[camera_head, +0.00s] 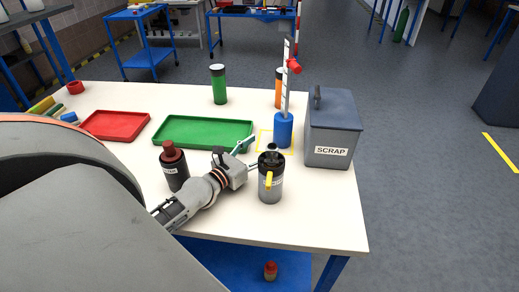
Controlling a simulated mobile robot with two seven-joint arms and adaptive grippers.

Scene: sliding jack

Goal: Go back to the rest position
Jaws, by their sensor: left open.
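My left gripper (251,152) reaches over the table from the lower left. It is open, with nothing visible between its fingers. Its fingers point right, toward the blue cylinder base (283,130) that carries an upright white scale with a red slider (294,66). The near finger is close to a grey canister (270,184) with a black top and yellow handle; I cannot tell whether they touch. A dark bottle with a red-brown cap (174,168) stands left of the gripper, close to my forearm. My right gripper is not in view.
A grey SCRAP bin (333,134) stands at the right table edge. A green tray (203,145) and a red tray (115,138) lie behind my arm. A green bottle (219,85) and an orange bottle (279,94) stand farther back. The table's front right is clear.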

